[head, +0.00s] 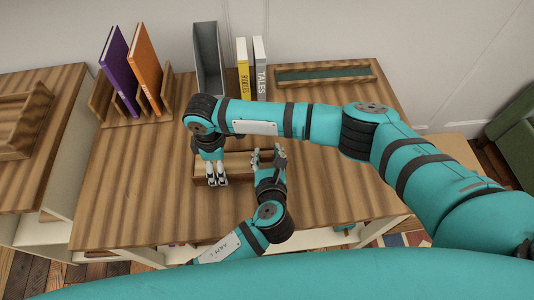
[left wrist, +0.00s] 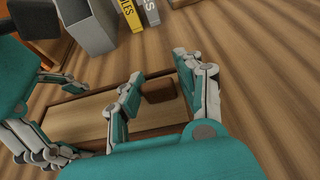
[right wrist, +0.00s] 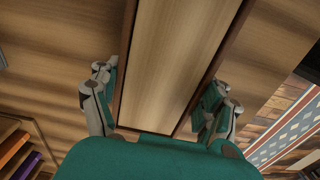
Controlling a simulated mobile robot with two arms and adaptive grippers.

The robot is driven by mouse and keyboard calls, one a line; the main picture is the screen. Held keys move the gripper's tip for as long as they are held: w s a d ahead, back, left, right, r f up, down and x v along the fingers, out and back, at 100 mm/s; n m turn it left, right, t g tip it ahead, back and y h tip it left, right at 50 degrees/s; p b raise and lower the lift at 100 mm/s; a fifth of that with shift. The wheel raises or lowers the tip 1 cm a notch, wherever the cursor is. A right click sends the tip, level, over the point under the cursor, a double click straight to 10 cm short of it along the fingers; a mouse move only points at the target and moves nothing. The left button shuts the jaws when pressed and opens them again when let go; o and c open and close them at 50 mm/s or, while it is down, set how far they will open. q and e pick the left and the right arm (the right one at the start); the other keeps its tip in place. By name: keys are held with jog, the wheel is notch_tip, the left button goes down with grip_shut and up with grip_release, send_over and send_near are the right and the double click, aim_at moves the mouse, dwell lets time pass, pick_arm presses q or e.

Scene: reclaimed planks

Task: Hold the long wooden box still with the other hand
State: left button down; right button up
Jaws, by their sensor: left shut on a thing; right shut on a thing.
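The long wooden box (head: 238,178) lies on the plank-topped table, with dark rims and a light inner panel. The panel also shows in the left wrist view (left wrist: 75,118) and right wrist view (right wrist: 175,65). My right gripper (head: 216,182) is shut on the box near its left part; in the right wrist view its fingers (right wrist: 158,108) stand along both long sides. My left gripper (head: 267,157) is at the right part, its fingers (left wrist: 160,85) on either side of a dark brown block (left wrist: 158,91) at the panel. Finger contact there is partly hidden.
A purple book (head: 118,70) and an orange book (head: 145,65) stand in a wooden rack at back left. A grey holder (head: 208,60), yellow book (head: 243,68) and white book (head: 260,68) stand behind the box. A shallow tray (head: 325,66) lies at back right.

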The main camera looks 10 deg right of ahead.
pick_arm(q)
jog(key=d, duration=0.7)
jog(key=shift+s+d, duration=0.15)
jog(key=shift+s, duration=0.05)
jog(key=c, duration=0.9)
grip_release()
jog(key=v, duration=1.2)
jog(key=shift+d, duration=0.1)
